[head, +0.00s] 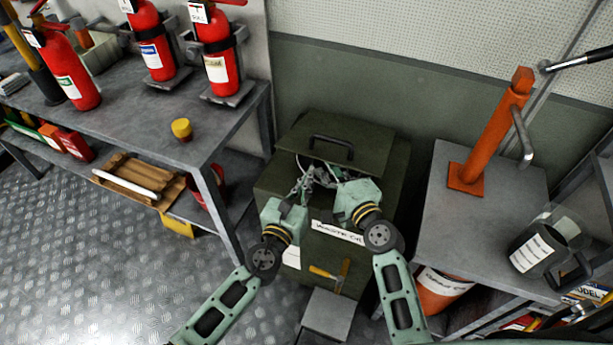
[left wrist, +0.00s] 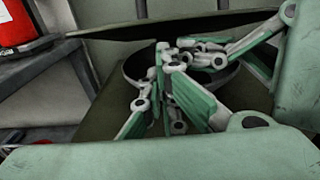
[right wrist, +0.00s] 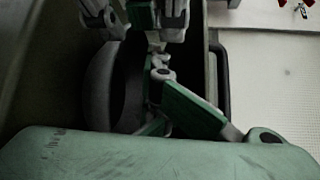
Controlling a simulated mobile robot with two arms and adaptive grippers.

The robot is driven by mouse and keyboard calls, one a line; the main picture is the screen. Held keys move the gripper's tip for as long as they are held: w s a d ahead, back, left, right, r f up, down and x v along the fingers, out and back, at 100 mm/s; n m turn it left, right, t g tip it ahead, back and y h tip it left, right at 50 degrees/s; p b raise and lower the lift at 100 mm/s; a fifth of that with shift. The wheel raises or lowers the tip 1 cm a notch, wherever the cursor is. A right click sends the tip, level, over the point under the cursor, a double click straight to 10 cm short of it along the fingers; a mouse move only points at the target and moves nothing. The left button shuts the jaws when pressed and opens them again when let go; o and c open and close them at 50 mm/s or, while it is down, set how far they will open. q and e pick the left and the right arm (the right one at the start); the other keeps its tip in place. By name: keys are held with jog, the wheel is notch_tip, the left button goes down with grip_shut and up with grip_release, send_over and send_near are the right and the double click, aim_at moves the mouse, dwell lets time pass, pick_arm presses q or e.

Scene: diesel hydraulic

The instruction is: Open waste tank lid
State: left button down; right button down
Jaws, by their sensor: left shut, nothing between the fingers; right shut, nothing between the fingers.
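The waste tank (head: 275,185) is a dark olive box with a white label on its front. Its lid (head: 365,133) with a black handle (head: 330,148) is tilted up at the front, leaving a gap. In the left wrist view the lid (left wrist: 110,32) stands above a round dark opening (left wrist: 232,78). The lid's edge and handle (right wrist: 223,75) also show in the right wrist view. My left gripper (head: 306,182) and right gripper (head: 333,178) are shut and empty, close together at the gap under the lid's front edge. Contact with the lid is unclear.
A grey bench (head: 130,110) with red fire extinguishers (head: 217,60) stands left. A grey table (head: 445,215) with an orange post (head: 490,140) and a dark mug (head: 535,248) stands close on the right. A wall is behind the tank. The metal floor (head: 100,260) at left is clear.

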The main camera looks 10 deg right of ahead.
pick_arm(q)
jog(key=shift+w+r, duration=0.15)
jog(key=shift+r, duration=0.55)
jog(key=shift+w+d+r, duration=0.1)
jog(key=shift+r, duration=0.4)
jog(key=shift+w+d+r, duration=0.1)
jog(key=shift+r, duration=0.35)
pick_arm(e)
jog(key=c, duration=2.5)
grip_release()
jog(key=shift+c, duration=0.2)
jog(key=o, duration=0.4)
jog(key=shift+o, duration=0.2)
